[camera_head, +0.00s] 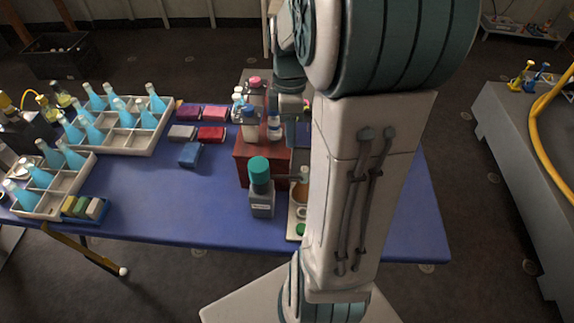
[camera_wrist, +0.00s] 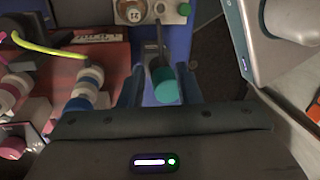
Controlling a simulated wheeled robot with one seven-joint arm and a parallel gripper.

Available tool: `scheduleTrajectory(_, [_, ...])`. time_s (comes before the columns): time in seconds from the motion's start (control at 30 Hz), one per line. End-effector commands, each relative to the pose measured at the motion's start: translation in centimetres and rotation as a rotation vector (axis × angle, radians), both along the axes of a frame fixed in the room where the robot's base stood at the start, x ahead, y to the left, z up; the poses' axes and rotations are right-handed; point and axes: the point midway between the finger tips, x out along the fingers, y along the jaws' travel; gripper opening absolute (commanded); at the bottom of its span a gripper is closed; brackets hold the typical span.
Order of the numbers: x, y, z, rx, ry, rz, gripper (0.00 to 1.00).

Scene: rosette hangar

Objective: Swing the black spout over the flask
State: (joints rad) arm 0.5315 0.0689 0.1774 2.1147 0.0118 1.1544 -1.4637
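In the wrist view a teal cylindrical knob (camera_wrist: 165,86) sits between the two fingers of my gripper (camera_wrist: 161,92). The fingers stand apart; I see no clear contact with the knob. A thin black rod (camera_wrist: 159,42), perhaps the spout, runs up from the knob towards a pale panel (camera_wrist: 143,10) with a dial.
A red box (camera_head: 243,162) with several bottles stands behind the grey bottle. Coloured blocks (camera_head: 210,134) and white trays (camera_head: 120,141) of blue flasks lie further left on the blue table (camera_head: 165,207). A grey bench (camera_head: 515,170) stands at right.

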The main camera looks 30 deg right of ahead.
Motion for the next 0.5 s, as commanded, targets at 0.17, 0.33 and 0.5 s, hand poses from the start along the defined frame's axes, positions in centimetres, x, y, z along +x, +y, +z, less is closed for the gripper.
scheduleTrajectory(0.17, [-0.8,0.4,-3.9,0.002,0.006,0.0,0.3])
scheduleTrajectory(0.33, [-1.4,0.7,-7.4,0.001,0.005,-0.001,0.3])
scheduleTrajectory(0.5, [-1.8,1.0,-9.9,0.001,0.003,0.0,0.3])
